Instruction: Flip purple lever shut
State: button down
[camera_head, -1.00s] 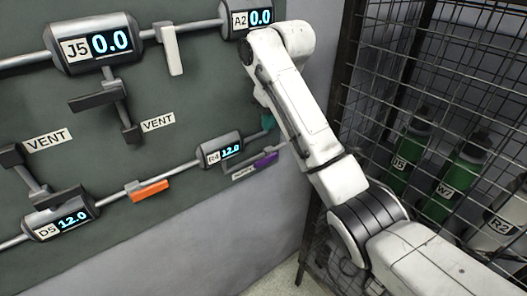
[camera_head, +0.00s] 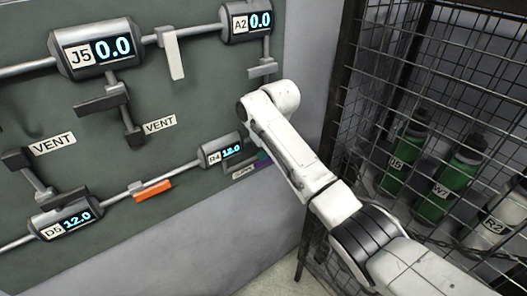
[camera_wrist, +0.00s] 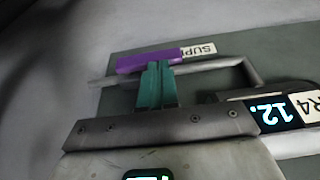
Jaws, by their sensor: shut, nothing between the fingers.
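The purple lever (camera_wrist: 150,61) lies roughly along its pipe, beside the SUPPLY label (camera_wrist: 198,50), in the wrist view. In the head view only a sliver of the purple lever (camera_head: 261,164) shows below the R4 gauge (camera_head: 222,151); my arm hides the rest. My gripper (camera_wrist: 158,66) has teal fingers closed together with nothing between them. Its tips overlap the lever's lower edge in the wrist view; I cannot tell whether they touch it. In the head view, my gripper (camera_head: 263,155) shows only as a bit of teal beside my arm.
An orange lever (camera_head: 154,191) sits on the pipe left of R4, and a white lever (camera_head: 175,56) hangs between J5 (camera_head: 97,49) and A2 (camera_head: 247,22). Grey vent levers are nearby. A wire-mesh cage (camera_head: 440,90) with green bottles (camera_head: 406,160) stands to the right.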

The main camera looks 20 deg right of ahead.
aim_at(258, 166)
jog(key=shift+a+f+h, duration=0.25)
jog(key=shift+h, duration=0.35)
jog(key=shift+s+a+f+p, duration=0.2)
jog(key=shift+a+f+p, duration=0.25)
jog(key=shift+f+p, duration=0.25)
jog(key=shift+s+a+f, duration=0.1)
jog(key=shift+a+f, duration=0.05)
jog(key=shift+f, duration=0.5)
jog(key=shift+a+f, duration=0.1)
jog(key=shift+f, duration=0.5)
jog(key=f+h+b, duration=0.1)
jog(key=f+t+h+b, duration=0.1)
jog(key=h, duration=0.1)
jog(key=d+f+n+t+h+b, duration=0.1)
jog(key=h, duration=0.1)
jog(key=shift+w+d+f+b, duration=0.1)
jog(key=shift+w+f+b, duration=0.15)
jog(key=shift+b, duration=0.15)
jog(key=shift+r, duration=0.15)
